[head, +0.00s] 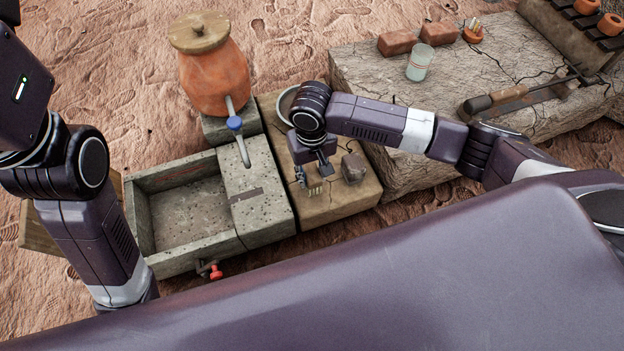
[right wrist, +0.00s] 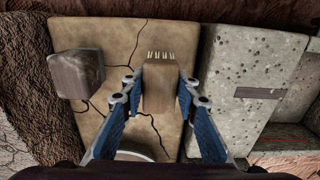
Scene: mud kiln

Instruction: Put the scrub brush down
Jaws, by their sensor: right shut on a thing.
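The scrub brush (right wrist: 161,88) is a small brown wooden block with pale bristles at its far end. My right gripper (right wrist: 160,92) is shut on it, a blue-padded finger on each side. In the head view the right gripper (head: 315,177) points down over a cracked tan slab (head: 335,208), and the bristles of the brush (head: 315,191) show under it. I cannot tell whether the brush touches the slab. My left arm shows at the left of the head view, but its gripper is out of sight.
A dark block (head: 353,168) sits on the slab, close right of the brush. A stone basin (head: 190,254) with a red tap (head: 213,272) is to the left. Behind it stands an orange clay jar (head: 213,78). A pale bowl (head: 288,103) is partly hidden by my right arm.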

